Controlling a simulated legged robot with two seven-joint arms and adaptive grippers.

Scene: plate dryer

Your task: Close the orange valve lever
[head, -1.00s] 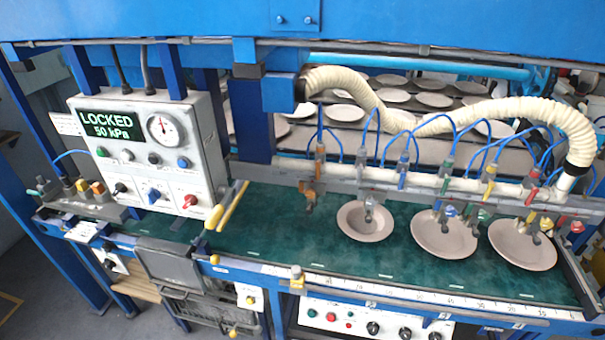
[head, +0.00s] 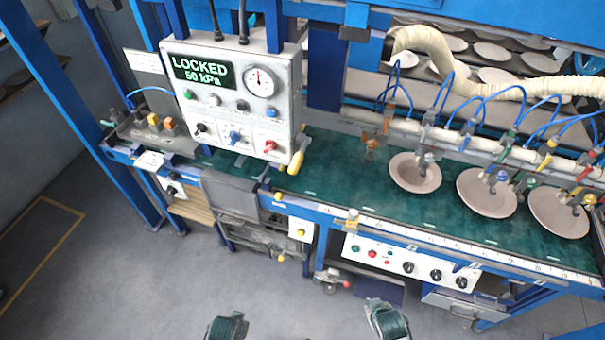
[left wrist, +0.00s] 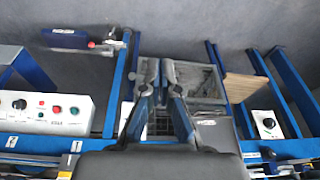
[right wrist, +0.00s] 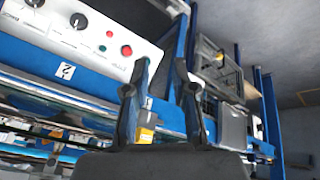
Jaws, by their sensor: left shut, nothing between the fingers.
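The orange valve lever (head: 387,124) shows in the head view at the left end of the pale manifold pipe, above the green belt. It looks roughly upright, and its exact angle is too small to tell. An orange fitting (head: 372,146) hangs below it with no plate under it. My left gripper (left wrist: 158,72) is shut and empty in the left wrist view. My right gripper (right wrist: 162,65) looks open and empty in the right wrist view. Both are well away from the lever. Dark ends of my arms show at the bottom edge of the head view.
A control box (head: 232,95) reads LOCKED 50 kPa. A yellow handle (head: 296,163) sticks out beside it. Pale plates (head: 414,173) lie on the green belt (head: 340,190). A blue front rail (head: 325,212) edges the machine. The grey floor (head: 150,280) in front is clear.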

